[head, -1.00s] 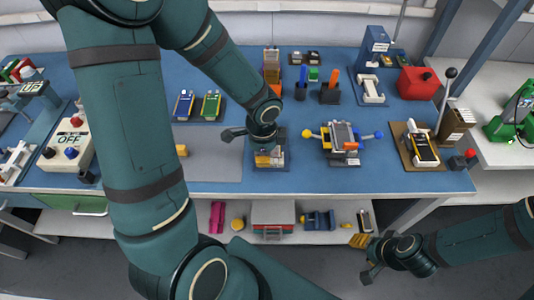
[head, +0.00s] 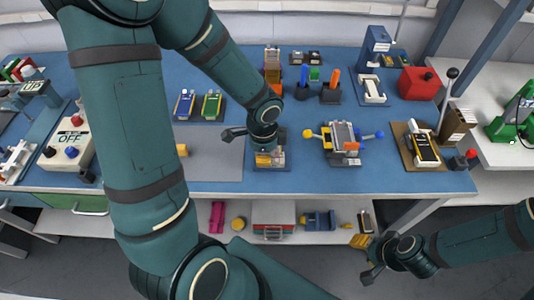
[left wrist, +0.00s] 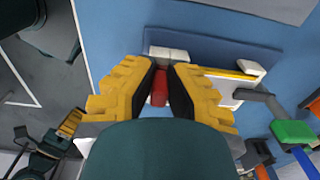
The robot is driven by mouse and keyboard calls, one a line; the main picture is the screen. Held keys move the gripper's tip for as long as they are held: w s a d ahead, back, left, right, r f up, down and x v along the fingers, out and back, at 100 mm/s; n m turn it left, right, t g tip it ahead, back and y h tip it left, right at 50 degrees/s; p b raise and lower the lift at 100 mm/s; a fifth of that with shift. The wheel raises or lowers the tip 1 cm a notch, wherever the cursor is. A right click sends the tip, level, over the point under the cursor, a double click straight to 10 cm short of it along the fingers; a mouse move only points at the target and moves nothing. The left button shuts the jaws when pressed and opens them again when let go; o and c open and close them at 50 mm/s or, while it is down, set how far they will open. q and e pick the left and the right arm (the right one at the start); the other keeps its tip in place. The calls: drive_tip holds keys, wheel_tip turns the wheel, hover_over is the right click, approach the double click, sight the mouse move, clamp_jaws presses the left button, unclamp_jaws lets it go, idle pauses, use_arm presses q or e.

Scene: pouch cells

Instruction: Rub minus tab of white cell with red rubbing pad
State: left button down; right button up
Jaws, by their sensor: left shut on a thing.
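My left gripper (left wrist: 160,82) is shut on the red rubbing pad (left wrist: 159,90), which shows as a small red piece between the yellow fingers in the left wrist view. In the head view the left gripper (head: 265,158) is low over a small blue-based holder (head: 283,164) near the table's front edge. A white piece with a yellow strip (left wrist: 225,90), possibly the white cell, lies right of the fingers in the wrist view. White blocks (left wrist: 168,54) sit just beyond the fingertips. The minus tab and any pad contact are hidden. My right gripper (head: 362,256) hangs low at the right; its finger gap is unclear.
Right of the holder stands a fixture with yellow and blue knobs (head: 343,137). A lever stand (head: 424,150) is farther right. Blue and green cells (head: 198,104) sit behind left. The grey mat (head: 215,160) is mostly bare. A lower shelf holds several items.

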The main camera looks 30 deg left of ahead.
use_arm(q)
drive_tip(key=shift+s+a, duration=0.15)
drive_tip(key=shift+a, duration=0.05)
drive_tip(key=shift+w+d, duration=0.45)
drive_tip(key=shift+d, duration=0.25)
idle(0.8)
drive_tip(key=shift+r, duration=0.15)
wheel_tip(320, 180, up, 5)
drive_tip(key=p, duration=0.4)
drive_tip(key=shift+r+p, duration=0.85)
drive_tip(key=shift+r, duration=0.05)
drive_tip(key=shift+f, duration=0.1)
